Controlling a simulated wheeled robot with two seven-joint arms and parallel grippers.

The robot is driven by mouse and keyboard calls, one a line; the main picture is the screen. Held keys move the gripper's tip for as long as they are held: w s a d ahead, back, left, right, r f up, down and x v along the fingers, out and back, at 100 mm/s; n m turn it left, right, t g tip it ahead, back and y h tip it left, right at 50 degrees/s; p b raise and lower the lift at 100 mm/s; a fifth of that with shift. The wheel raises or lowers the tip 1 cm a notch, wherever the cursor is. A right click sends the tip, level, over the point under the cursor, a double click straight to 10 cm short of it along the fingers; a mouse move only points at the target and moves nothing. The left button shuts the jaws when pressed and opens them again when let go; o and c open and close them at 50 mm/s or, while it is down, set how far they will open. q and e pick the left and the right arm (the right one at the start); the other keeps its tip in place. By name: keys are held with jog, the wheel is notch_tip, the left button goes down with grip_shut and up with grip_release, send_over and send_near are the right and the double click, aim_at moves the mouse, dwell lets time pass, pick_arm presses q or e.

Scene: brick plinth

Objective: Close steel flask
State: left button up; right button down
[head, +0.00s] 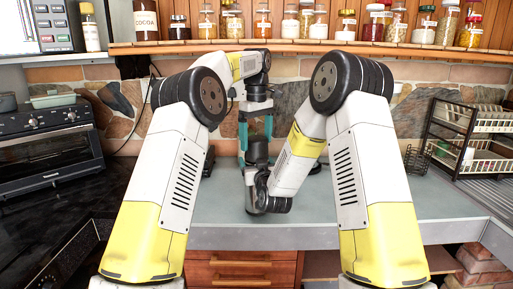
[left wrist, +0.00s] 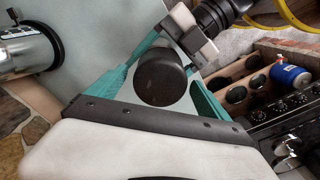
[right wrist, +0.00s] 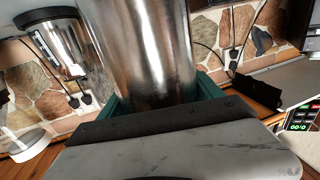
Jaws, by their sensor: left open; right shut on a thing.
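The steel flask (right wrist: 150,45) fills the upper middle of the right wrist view. My right gripper (right wrist: 160,98) is shut on its shiny body, with teal fingers at both sides. A round black lid (left wrist: 162,78) faces the camera in the left wrist view, between the teal fingers of my left gripper. It shows as a dark cylinder in the head view (head: 257,150). My left gripper (head: 256,128) points down around the lid and is open. Part of my right gripper also shows beside the lid in the left wrist view. I cannot tell how the lid sits on the flask.
Another steel vessel (left wrist: 25,35) stands at the left of the left wrist view. The grey counter (head: 330,205) is mostly clear. A toaster oven (head: 45,145) is at the left, a dish rack (head: 470,135) at the right, and a shelf of jars (head: 300,46) above.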

aim_at(257, 149)
pick_arm(q)
jog(key=shift+f, duration=1.95)
jog(key=shift+c, duration=0.3)
jog(key=c, duration=1.4)
jog(key=m, duration=1.3)
jog(key=shift+m, duration=0.4)
jog(key=m, duration=0.4)
jog(key=shift+m, duration=0.3)
jog(key=o, duration=1.6)
jog(key=shift+o, duration=0.2)
